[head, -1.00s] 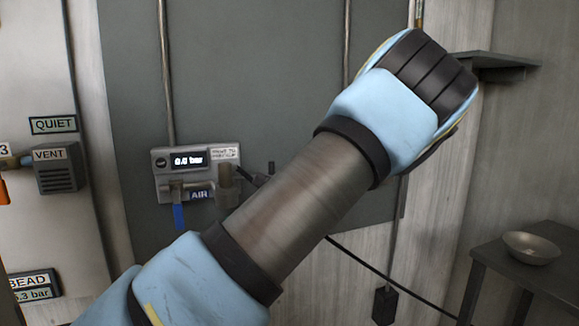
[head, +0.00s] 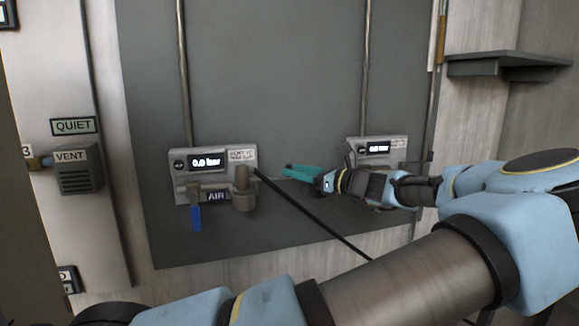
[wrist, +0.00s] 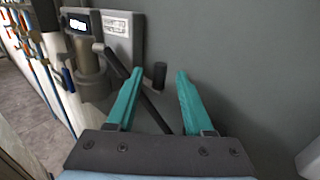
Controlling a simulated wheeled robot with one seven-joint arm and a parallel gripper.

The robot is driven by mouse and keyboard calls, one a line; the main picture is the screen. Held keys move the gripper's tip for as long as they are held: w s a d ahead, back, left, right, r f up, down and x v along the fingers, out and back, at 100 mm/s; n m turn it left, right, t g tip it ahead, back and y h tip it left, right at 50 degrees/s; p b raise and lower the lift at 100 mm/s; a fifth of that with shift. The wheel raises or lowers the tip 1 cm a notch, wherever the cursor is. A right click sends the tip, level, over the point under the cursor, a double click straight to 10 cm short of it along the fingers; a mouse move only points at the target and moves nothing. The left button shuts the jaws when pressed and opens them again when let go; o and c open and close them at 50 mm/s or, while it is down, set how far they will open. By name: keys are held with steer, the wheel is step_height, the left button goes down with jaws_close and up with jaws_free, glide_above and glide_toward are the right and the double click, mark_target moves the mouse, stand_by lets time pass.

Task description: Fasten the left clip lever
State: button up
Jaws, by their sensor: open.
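The left wall unit (head: 212,160) has a lit 0.0 bar display, a blue handle below and a grey cylindrical fitting (head: 242,185). A dark bar (head: 312,212) slopes down right from the fitting. In the wrist view a dark bar (wrist: 122,72), likely the clip lever, slopes from the unit toward the space between my fingers. A short dark peg (wrist: 160,75) stands beyond the fingertips. I cannot tell where the lever ends and the hose begins. My gripper (head: 286,171) has teal fingers, open and empty, just right of the unit; it also shows in the wrist view (wrist: 159,72).
A second wall unit (head: 375,150) with a display stands to the right, partly behind my arm. Pipes run up the grey panel (head: 275,70). A vent box (head: 78,170) is on the left wall and a shelf (head: 508,62) at upper right.

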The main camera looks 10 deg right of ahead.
steer(key=shift+x, duration=1.5)
jaws_close()
stand_by(0.4)
